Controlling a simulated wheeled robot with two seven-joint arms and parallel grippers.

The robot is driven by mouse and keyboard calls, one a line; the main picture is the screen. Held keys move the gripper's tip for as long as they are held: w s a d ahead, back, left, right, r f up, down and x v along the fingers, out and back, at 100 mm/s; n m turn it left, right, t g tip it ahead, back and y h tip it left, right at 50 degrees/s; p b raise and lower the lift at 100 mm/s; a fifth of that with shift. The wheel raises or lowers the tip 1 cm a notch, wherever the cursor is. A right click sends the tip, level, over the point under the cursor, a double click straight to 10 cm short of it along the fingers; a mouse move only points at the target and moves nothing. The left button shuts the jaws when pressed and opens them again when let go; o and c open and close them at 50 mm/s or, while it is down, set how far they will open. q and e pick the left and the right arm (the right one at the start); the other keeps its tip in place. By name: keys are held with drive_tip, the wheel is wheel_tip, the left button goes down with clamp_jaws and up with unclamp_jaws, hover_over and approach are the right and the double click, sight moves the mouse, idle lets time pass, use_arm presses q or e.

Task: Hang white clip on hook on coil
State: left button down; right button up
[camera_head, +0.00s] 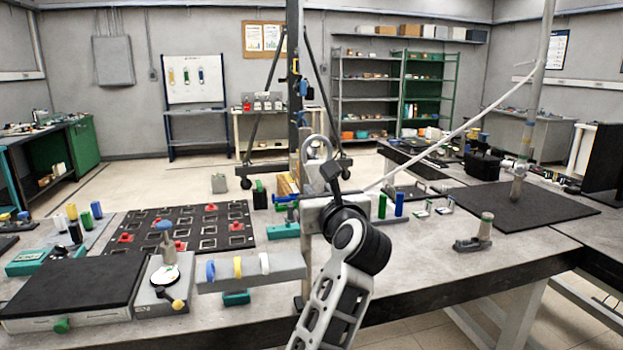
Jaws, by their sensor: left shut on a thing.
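My left arm rises from the bottom centre, and my left gripper (318,205) is at mid-picture beside an upright post (296,90). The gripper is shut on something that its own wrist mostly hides. A pale grey ring (316,140) stands just above it; I cannot tell whether the gripper holds it. A white clip (263,263) is around a grey bar (290,266) at the table's front, beside a yellow clip (237,267) and a blue clip (210,270). I cannot make out a hook for certain. My right gripper is not in view.
A black tray with red parts (165,228) and a dark pad (75,285) lie on the left table. A thin white line (450,137) runs to a pole (535,100) on the right. Small blue and green cylinders (399,204) stand right of my gripper. Bare tabletop (430,260) lies to the right.

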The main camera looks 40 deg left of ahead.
use_arm(q)
drive_tip(key=shift+s+d, duration=0.1)
drive_tip(key=shift+s+d, duration=0.35)
drive_tip(key=shift+d, duration=0.1)
idle(0.5)
